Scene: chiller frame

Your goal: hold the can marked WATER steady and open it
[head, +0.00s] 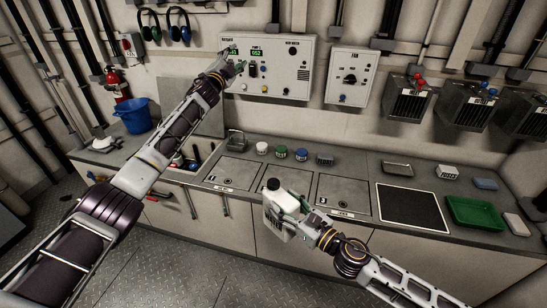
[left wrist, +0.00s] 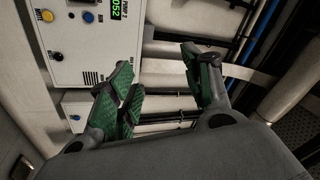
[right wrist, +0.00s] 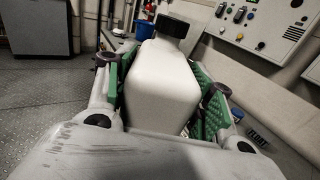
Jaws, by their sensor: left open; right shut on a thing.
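A white can (head: 282,210) with a black cap (head: 273,184) is held off to the front of the counter, slightly tilted. Its label is too small to read. My right gripper (head: 304,226) is shut on the can's body from the right; in the right wrist view the can (right wrist: 160,85) sits between the green finger pads, its black cap (right wrist: 170,25) at the far end. The cap is on. My left gripper (head: 234,58) is open and empty, raised in front of the wall panel, well apart from the can. Its green pads (left wrist: 162,92) show spread in the left wrist view.
A wall control panel (head: 270,68) stands behind my left gripper. The counter bears several small jars (head: 281,152), a black mat (head: 408,206), a green tray (head: 474,214) and a sink (head: 208,149). A blue bucket (head: 133,117) stands at the left. The floor in front is free.

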